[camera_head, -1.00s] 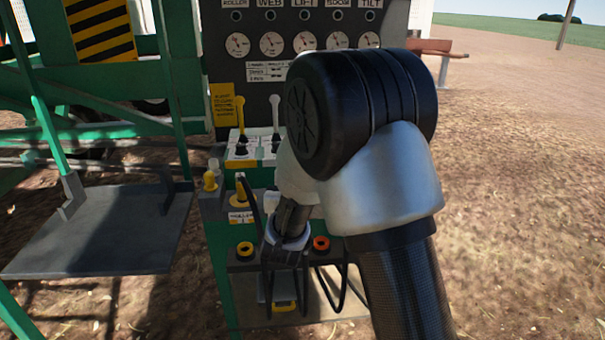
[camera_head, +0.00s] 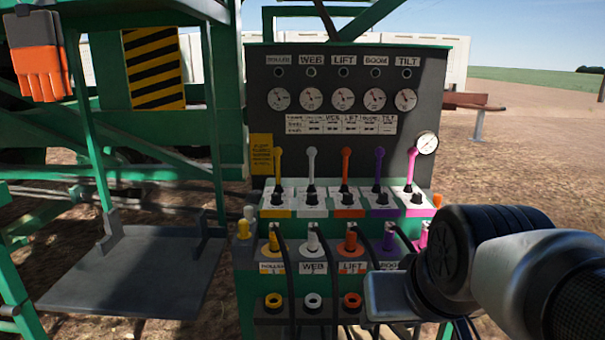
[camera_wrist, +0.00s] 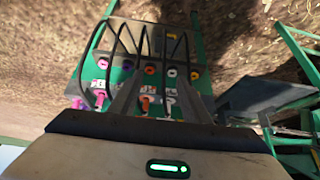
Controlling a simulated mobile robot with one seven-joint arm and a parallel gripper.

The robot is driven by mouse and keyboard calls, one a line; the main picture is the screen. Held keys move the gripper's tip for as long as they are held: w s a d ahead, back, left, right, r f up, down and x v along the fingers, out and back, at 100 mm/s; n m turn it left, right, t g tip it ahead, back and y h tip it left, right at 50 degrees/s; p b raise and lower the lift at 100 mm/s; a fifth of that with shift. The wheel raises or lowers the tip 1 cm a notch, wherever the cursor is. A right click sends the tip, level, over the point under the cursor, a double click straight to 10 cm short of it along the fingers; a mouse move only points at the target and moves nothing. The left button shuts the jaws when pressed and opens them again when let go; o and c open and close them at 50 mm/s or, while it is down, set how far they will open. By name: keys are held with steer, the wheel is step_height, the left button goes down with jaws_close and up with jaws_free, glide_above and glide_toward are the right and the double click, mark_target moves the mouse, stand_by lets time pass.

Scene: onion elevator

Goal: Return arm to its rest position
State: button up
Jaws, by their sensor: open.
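My gripper (camera_wrist: 156,85) is open, with its two dark fingers apart and nothing seen held between them. In the head view, my arm's black joint and pale link fill the lower right, and the grey gripper end (camera_head: 388,296) hides the lower right of the control panel (camera_head: 432,75). Its fingers cannot be made out there. The wrist view is upside down and shows the hose couplings beyond the fingers. The orange lever (camera_head: 346,165) and the other coloured levers stand upright in a row, clear of my gripper.
Black hoses (camera_head: 330,285) hang from the coloured couplings, close to my gripper. A grey platform (camera_head: 135,270) on a green frame is at the left, with orange gloves (camera_head: 42,72) above it. Open bare ground (camera_head: 535,160) lies to the right.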

steer(key=s+d+r+g+p, duration=0.1)
steer(key=s+d+r+p, duration=0.1)
steer(key=s, duration=0.3)
step_height(320, 180, up, 23)
steer(key=p, duration=2.3)
steer(key=shift+w+a+f, duration=0.15)
steer(key=shift+w+a, duration=0.15)
steer(key=shift+w, duration=0.05)
